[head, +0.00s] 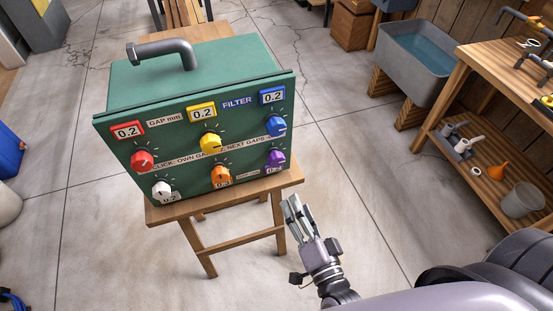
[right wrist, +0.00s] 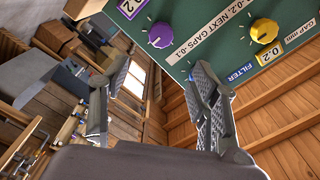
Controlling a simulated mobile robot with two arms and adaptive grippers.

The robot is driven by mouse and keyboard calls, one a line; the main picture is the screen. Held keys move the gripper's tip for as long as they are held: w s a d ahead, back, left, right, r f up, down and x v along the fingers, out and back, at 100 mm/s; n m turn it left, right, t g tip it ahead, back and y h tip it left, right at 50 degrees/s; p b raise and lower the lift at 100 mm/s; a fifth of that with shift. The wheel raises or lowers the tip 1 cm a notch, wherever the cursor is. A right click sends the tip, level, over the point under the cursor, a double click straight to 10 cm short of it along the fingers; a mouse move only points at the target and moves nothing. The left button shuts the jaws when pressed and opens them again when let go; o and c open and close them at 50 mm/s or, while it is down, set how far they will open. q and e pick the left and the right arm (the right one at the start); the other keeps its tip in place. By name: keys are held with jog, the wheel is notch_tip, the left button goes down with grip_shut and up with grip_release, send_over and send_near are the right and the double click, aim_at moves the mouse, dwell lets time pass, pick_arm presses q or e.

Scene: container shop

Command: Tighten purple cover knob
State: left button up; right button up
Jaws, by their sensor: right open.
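The purple cover knob (head: 275,158) is at the lower right of the green box's front panel (head: 185,150), below the blue knob (head: 275,126). The purple knob also shows in the right wrist view (right wrist: 161,35), beyond the fingertips and a little above the gap between them. My right gripper (head: 292,207) is open and empty, below and to the right of the panel, apart from the knob. Its two fingers stand wide apart in the right wrist view (right wrist: 158,82). My left gripper is not in view.
The green box stands on a wooden stool (head: 287,180). Red (head: 142,160), yellow (head: 210,143), orange (head: 221,176) and white (head: 161,189) knobs share its panel. A workbench (head: 490,185) and sink (head: 425,55) stand at right. Floor between stool and workbench is clear.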

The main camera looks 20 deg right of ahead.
aim_at(278, 163)
jog(key=w+p, duration=0.1)
jog(key=w, duration=0.9)
jog(key=w+p, duration=0.1)
jog(key=w, duration=0.4)
jog(key=shift+w+a+p, duration=0.2)
jog(key=shift+a+p, duration=0.15)
jog(key=shift+c, duration=1.3)
jog(key=c, duration=0.9)
jog(key=shift+m, duration=0.3)
jog(key=m, duration=0.3)
jog(key=shift+f+m+b, duration=0.1)
jog(key=shift+m+b, duration=0.75)
jog(key=shift+m, duration=1.65)
